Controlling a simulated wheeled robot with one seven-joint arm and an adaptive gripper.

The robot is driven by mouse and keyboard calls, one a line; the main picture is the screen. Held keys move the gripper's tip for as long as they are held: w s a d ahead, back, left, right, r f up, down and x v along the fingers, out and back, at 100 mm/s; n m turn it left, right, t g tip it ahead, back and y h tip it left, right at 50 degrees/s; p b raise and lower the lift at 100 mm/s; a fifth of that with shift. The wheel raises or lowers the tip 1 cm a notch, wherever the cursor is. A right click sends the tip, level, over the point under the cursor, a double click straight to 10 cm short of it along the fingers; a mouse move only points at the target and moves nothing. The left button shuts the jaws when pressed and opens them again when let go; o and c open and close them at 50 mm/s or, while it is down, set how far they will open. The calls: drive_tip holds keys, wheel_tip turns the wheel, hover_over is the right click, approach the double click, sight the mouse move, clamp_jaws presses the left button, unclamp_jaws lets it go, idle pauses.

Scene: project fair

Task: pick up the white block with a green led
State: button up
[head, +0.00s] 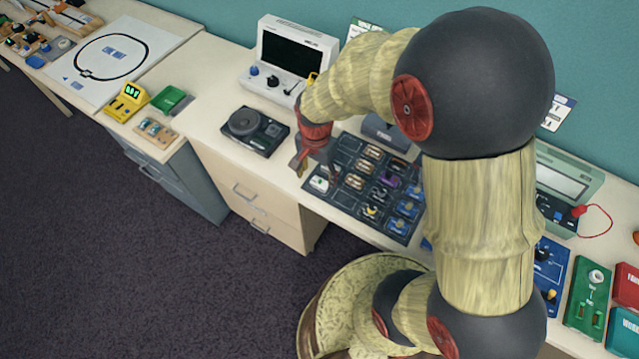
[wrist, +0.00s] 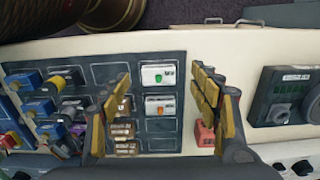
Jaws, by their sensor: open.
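The white block with a green led (wrist: 158,76) lies in a corner compartment of the dark sorting tray (wrist: 110,73) in the wrist view. My gripper (wrist: 163,80) is open, with one finger on each side of this block and apart from it; the gap in height is hard to judge. A similar white block with an orange led (wrist: 160,106) lies in the neighbouring compartment. In the head view my gripper (head: 317,172) is over the tray's left end, and a white block (head: 320,183) shows just below it, its led too small to tell.
Brown, blue and purple blocks fill other tray compartments. A red block (wrist: 204,134) lies beside the tray near the right finger. A black device with a dial (head: 255,130) stands left of the tray, and a white monitor unit (head: 290,60) stands behind. The bench front edge is close.

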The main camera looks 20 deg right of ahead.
sight(319, 184)
drive_tip(key=f, duration=0.3)
drive_tip(key=f+b, duration=0.1)
drive_tip(key=shift+w+d+f, duration=0.15)
drive_tip(key=shift+d+f, duration=0.2)
drive_tip(key=shift+f, duration=0.05)
drive_tip(key=shift+r, duration=0.1)
drive_tip(key=shift+c, duration=0.7)
drive_tip(key=c, duration=1.1)
